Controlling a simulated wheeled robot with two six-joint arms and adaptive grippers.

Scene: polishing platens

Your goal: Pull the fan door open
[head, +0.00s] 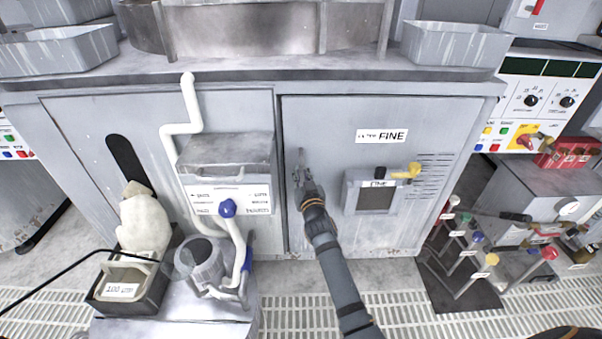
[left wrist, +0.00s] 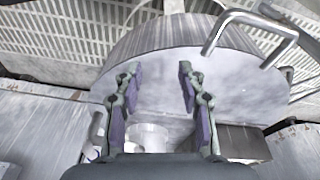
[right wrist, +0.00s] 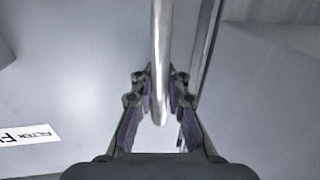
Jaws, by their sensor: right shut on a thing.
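The grey cabinet door (head: 330,115) with the FINE label (head: 381,136) sits right of centre in the head view. It looks closed or nearly closed. Its upright metal bar handle (head: 301,158) is near the door's left edge, and the bar also shows in the right wrist view (right wrist: 160,50). My right gripper (head: 305,183) is shut on the handle, with fingers (right wrist: 160,90) on both sides of the bar. My left gripper (left wrist: 159,74) is open and empty in the left wrist view; I cannot make it out in the head view.
Left of the door is a grey box (head: 226,155) with a white pipe (head: 190,105). A rack of coloured knobs (head: 470,250) is at right. Grated floor (head: 290,310) lies before the door.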

